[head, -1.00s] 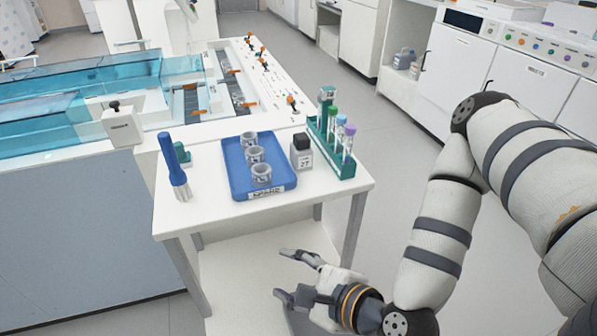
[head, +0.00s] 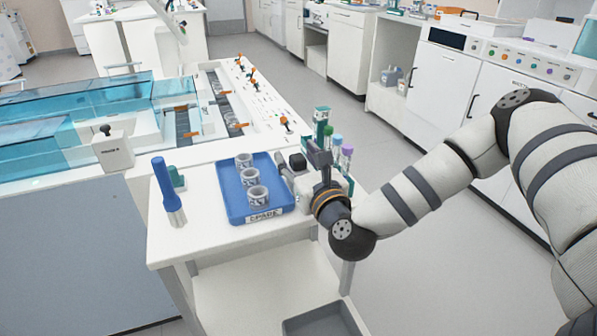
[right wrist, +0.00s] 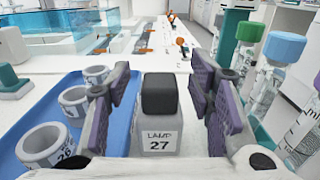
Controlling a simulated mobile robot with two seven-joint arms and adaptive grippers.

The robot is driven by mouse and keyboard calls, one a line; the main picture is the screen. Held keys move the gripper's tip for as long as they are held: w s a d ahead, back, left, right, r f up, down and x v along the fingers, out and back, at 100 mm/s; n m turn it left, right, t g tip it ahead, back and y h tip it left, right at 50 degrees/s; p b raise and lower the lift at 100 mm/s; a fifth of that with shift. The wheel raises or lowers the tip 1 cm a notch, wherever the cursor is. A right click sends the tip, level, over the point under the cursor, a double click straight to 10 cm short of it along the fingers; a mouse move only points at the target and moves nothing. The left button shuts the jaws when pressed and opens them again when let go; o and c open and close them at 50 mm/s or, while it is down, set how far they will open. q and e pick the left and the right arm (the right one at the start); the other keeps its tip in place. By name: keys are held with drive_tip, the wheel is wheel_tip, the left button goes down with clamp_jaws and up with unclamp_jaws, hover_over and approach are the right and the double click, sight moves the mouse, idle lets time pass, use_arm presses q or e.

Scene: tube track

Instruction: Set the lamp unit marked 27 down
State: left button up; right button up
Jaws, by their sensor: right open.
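The lamp unit marked 27 (right wrist: 160,110) is a grey block with a black cap, its label facing the right wrist camera. It stands upright on the white cart top (head: 200,245), just right of the blue tray (head: 226,188). In the head view only its black cap (head: 297,161) shows clearly; my right gripper hides most of the rest. My right gripper (head: 302,165) is open around it. In the right wrist view one finger is on each side of the unit, with a visible gap on both sides. My left gripper is out of view.
Grey ring-shaped cups (head: 258,196) sit in the tray. A rack of capped tubes stands close on the right, its green-capped tube (right wrist: 249,32) near the finger. A blue-handled tool (head: 168,192) stands at the cart's left. The cart's front left is clear.

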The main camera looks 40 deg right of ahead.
clamp_jaws()
idle(0.3)
